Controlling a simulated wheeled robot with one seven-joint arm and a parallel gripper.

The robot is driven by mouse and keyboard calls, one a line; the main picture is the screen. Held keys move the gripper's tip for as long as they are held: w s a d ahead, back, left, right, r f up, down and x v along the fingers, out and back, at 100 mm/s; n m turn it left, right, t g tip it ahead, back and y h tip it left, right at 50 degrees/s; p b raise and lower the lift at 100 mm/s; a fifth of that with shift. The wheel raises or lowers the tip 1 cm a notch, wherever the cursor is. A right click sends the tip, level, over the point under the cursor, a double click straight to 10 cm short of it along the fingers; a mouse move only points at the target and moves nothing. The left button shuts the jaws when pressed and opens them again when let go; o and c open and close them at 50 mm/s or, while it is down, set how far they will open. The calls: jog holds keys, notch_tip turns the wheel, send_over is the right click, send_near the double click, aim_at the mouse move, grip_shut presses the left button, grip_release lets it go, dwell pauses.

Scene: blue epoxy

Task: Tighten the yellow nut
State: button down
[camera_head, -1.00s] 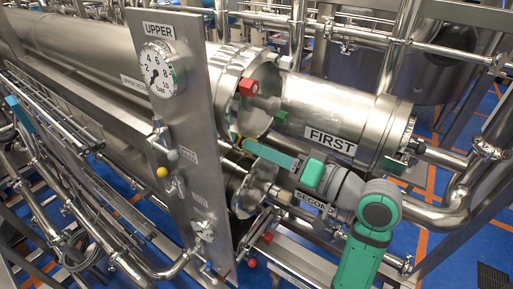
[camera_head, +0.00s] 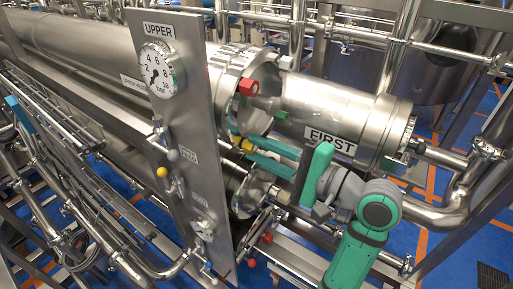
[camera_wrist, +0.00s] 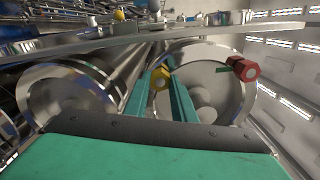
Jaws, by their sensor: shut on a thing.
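A red nut (camera_head: 249,88) is on the same flange, above the yellow one. A green part (camera_head: 281,117) shows to its right. The gauge panel (camera_head: 185,130) stands upright left of my fingers. The "FIRST" vessel (camera_head: 340,115) lies just above my arm.

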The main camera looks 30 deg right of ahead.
jog(key=shift+m, duration=1)
jog(key=c, duration=1.5)
grip_release()
jog(key=shift+c, duration=0.2)
jog(key=v, duration=0.6)
jog(key=shift+s, duration=0.1)
jog(key=v, duration=1)
jog(key=shift+s+d, duration=0.15)
jog(key=shift+s, duration=0.2)
jog(key=shift+w+f, duration=0.1)
